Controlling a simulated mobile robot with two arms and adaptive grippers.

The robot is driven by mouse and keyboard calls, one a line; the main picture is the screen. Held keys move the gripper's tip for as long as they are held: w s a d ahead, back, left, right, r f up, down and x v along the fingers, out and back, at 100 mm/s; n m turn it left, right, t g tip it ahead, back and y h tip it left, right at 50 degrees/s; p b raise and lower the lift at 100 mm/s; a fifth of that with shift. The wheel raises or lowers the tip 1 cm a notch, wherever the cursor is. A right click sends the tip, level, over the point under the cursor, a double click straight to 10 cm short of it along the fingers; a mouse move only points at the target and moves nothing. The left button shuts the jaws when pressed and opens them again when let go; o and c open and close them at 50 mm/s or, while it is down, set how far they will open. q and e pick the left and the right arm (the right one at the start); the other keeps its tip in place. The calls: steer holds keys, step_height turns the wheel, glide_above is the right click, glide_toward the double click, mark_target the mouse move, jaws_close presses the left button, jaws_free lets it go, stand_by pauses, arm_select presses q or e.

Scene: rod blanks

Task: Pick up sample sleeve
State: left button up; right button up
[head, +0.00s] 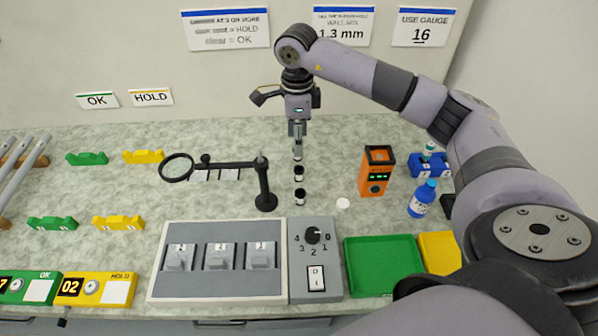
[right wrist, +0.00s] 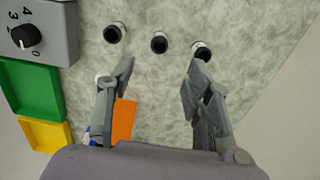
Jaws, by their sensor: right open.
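Three small sleeves, whitish with dark open ends, stand in a row on the bench. In the head view there is a near sleeve (head: 300,196), a middle sleeve (head: 299,173) and a far sleeve (head: 298,153). In the right wrist view they show as the left (right wrist: 114,33), middle (right wrist: 159,42) and right (right wrist: 201,48) ones. I cannot tell which is the sample sleeve. My right gripper (head: 297,134) hangs pointing down above the far end of the row. Its fingers (right wrist: 160,72) are apart and empty; one fingertip overlaps the right sleeve in the wrist view. My left gripper is not in view.
A magnifier on a stand (head: 264,185) is left of the sleeves. An orange device (head: 377,171), a blue bottle (head: 422,199) and a blue rack (head: 420,166) are to the right. A grey panel with a dial (head: 313,262) and a green tray (head: 384,265) lie in front.

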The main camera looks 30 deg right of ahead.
steer(key=p, duration=0.1)
glide_above(299, 170)
steer(key=f, duration=0.6)
steer(key=shift+s+a+f, duration=0.25)
steer(key=shift+s+a, duration=0.05)
steer(key=shift+a, duration=0.1)
step_height(299, 170, down, 4)
steer(key=shift+s+d+f+p, duration=0.1)
steer(key=shift+s+p, duration=0.05)
steer(key=shift+p, duration=0.7)
steer(key=shift+f, duration=0.6)
steer(key=shift+c, duration=0.3)
steer(key=c, duration=0.8)
